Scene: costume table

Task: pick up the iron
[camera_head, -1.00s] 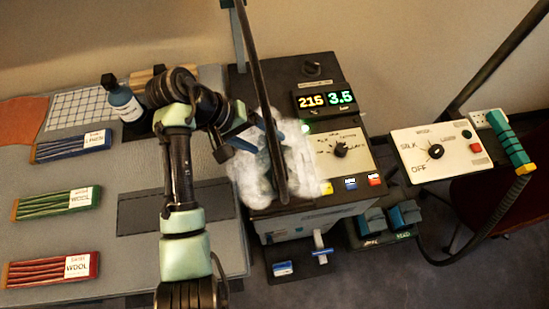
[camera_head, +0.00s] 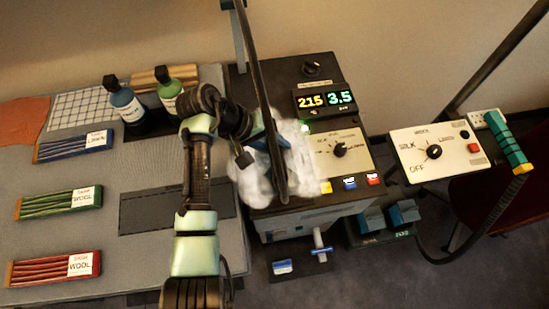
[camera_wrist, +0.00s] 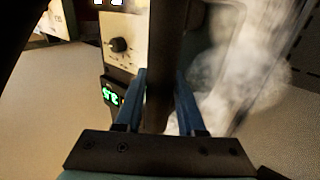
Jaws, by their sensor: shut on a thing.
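My gripper (camera_head: 262,142) is over the ironing station, partly hidden by a dark bar and white steam (camera_head: 252,182). In the wrist view its two blue fingers (camera_wrist: 160,76) are closed around a dark upright bar (camera_wrist: 177,35). The same or a similar dark bar (camera_head: 259,80) runs down past the gripper in the head view. I cannot make out the iron's body; steam and the arm cover that spot. I cannot tell whether the held bar is the iron's handle.
A control panel (camera_head: 343,152) with a knob lies right of the steam, with a lit display (camera_head: 325,99) behind. Blue (camera_head: 123,103) and green (camera_head: 168,88) bottles stand on the grey mat (camera_head: 145,165) at left, near several fabric bundles. A second panel (camera_head: 435,150) is further right.

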